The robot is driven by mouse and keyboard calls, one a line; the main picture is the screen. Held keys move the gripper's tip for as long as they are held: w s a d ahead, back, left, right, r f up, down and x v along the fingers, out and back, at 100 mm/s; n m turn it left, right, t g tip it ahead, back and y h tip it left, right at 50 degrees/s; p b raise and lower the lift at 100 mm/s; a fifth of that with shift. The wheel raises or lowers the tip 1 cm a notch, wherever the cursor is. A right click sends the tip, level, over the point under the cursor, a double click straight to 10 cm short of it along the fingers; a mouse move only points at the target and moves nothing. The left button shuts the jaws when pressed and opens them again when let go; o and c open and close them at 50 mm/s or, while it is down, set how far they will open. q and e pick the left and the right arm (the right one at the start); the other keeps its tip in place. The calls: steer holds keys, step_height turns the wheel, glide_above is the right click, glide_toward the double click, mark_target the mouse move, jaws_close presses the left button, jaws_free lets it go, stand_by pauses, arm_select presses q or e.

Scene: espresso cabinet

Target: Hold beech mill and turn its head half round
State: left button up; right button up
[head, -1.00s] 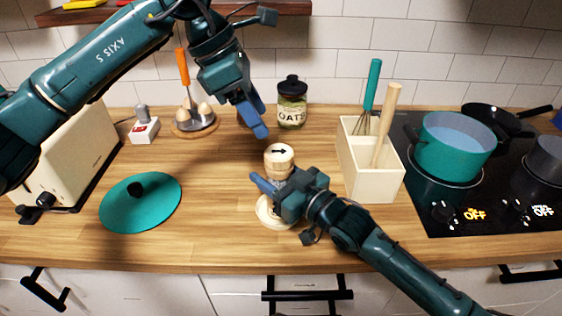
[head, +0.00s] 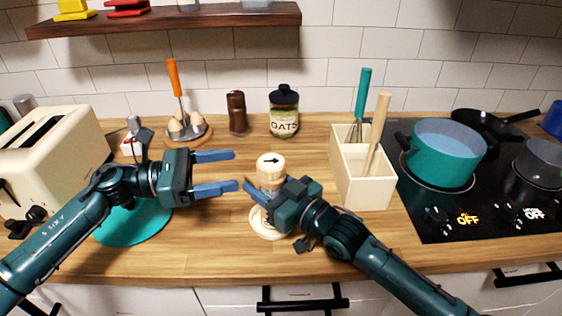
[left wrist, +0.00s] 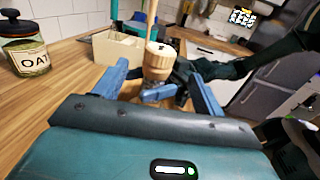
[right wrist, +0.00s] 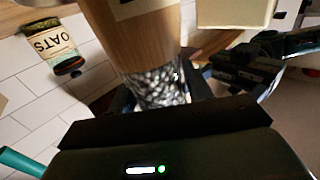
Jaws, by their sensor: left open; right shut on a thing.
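The beech mill (head: 271,166) stands upright on a round pale base (head: 262,228) on the counter. Its light wooden head has a black arrow on top, pointing right in the head view. My right gripper (head: 262,197) is shut on the mill's body below the head; the right wrist view shows the mill's clear section (right wrist: 160,88) with dark grains between the fingers. My left gripper (head: 232,172) is open and empty, left of the mill, with its fingers pointing at it. In the left wrist view the mill (left wrist: 158,62) shows between and beyond the open fingers.
A dark brown mill (head: 237,113) and an oats jar (head: 284,112) stand behind. A cream utensil box (head: 362,182) is to the right, beside the hob with a teal pot (head: 445,150). A teal lid (head: 130,226) lies under my left arm; a toaster (head: 50,152) is far left.

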mark_target(283, 170)
arm_select(q)
steer(key=d, duration=0.3)
steer(key=w+d, duration=0.1)
steer(key=d, duration=0.7)
steer(key=shift+w, duration=0.35)
steer(key=c, duration=1)
steer(key=shift+o, duration=0.2)
steer(key=shift+m+g, duration=0.4)
steer(key=shift+g, duration=0.2)
steer(key=m+g, duration=0.1)
steer(key=g, duration=0.1)
steer(key=m+g, duration=0.3)
steer(key=g, duration=0.1)
steer(key=shift+s+g+y, duration=0.3)
steer(key=shift+s+g, duration=0.05)
steer(key=shift+g, duration=0.05)
steer(key=shift+s+a+m+g+y, duration=0.15)
steer(key=shift+m+g+y, duration=0.5)
steer(key=shift+m+g, duration=0.55)
steer(key=shift+s+m+g+y, duration=0.15)
steer(key=shift+m+g+y, duration=0.65)
steer(key=shift+g, duration=0.7)
steer(key=shift+m, duration=0.3)
